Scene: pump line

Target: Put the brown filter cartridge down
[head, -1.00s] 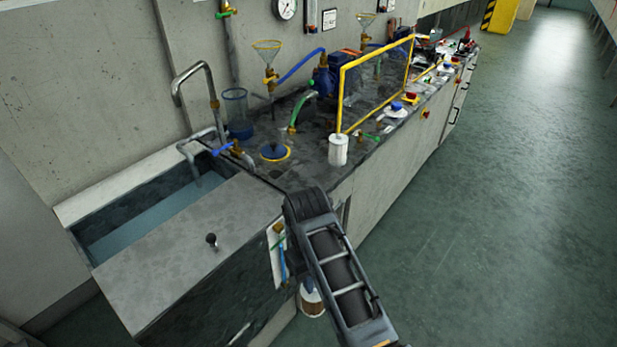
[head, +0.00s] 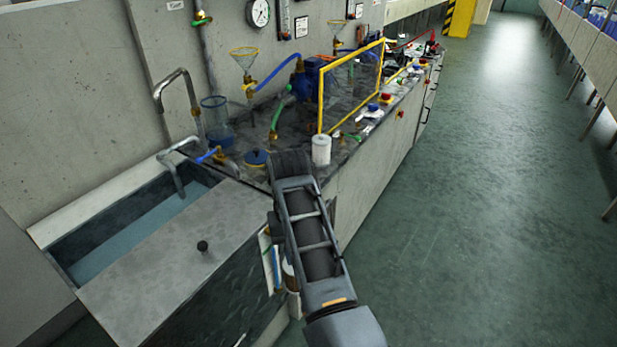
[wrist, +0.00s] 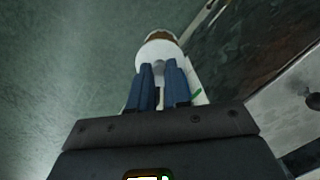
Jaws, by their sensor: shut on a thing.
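My gripper (wrist: 159,72) shows in the wrist view with its two blue fingers shut on the brown filter cartridge (wrist: 159,36). The cartridge has a white end cap towards the fingers, and a brown band shows beyond it. It is held in the air over the green floor, beside the dark front of the counter. In the head view my arm hides the gripper and most of the cartridge. Only a pale sliver of the cartridge (head: 290,278) shows at the arm's left edge.
A white cartridge (head: 321,150) stands upright on the counter by the yellow-framed clear screen (head: 321,98). A blue-topped round housing (head: 256,158) is left of it. The sink (head: 130,225) and a bare grey slab (head: 165,262) with a black knob lie left. Floor is clear right.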

